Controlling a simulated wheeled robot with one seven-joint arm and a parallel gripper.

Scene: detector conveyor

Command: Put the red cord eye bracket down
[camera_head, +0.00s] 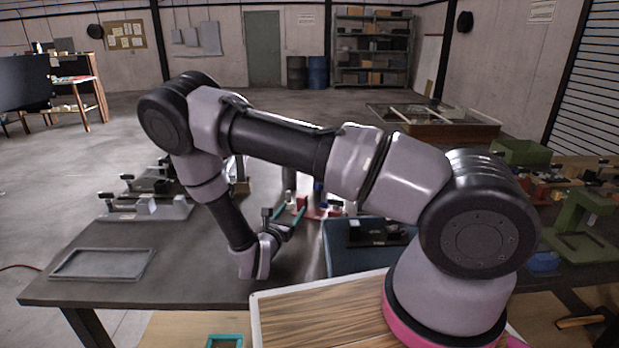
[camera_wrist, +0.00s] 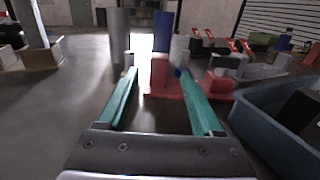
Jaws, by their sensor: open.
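The red cord eye bracket (camera_wrist: 160,72) shows in the wrist view as an upright red block on a flat red base, apparently resting on the dark table. In the head view a red part (camera_head: 322,212) shows just past my gripper, partly hidden by the arm. My gripper (camera_head: 292,217) is low over the table with its teal fingers spread. In the wrist view the fingers (camera_wrist: 158,78) stand on either side of the upright block, with a visible gap. I cannot tell exactly how far the tips reach along it.
A blue bin (camera_head: 345,262) stands right of my gripper. An empty grey tray (camera_head: 103,264) lies at the table's left front. Grey fixtures (camera_head: 150,207) stand at the back left. Grey and blue upright posts rise behind the bracket. Bare table lies around the tray.

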